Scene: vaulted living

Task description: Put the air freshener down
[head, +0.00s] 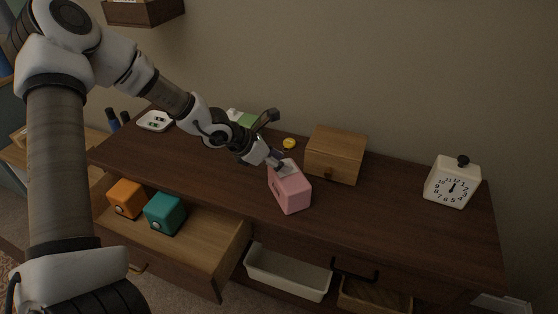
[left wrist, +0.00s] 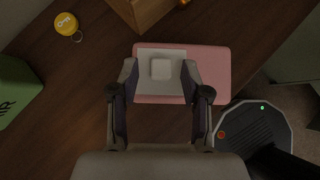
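The air freshener, which I take to be the pink box (head: 291,192) with a pale grey top and a white button, is at the middle of the dark dresser top. It also shows in the left wrist view (left wrist: 211,72). My left gripper (head: 280,163) reaches down to its upper end. In the left wrist view the two fingers (left wrist: 160,75) lie on opposite sides of the grey top, closed on it. The box looks tilted in the head view. I cannot tell whether its underside touches the dresser. My right gripper is not in view.
On the dresser (head: 385,214) are a wooden box (head: 336,155), a clock (head: 452,182), a yellow key tag (head: 289,143), a green box (head: 243,118) and a white tray (head: 155,121). An open drawer (head: 205,253) holds orange (head: 126,197) and teal (head: 164,213) cubes.

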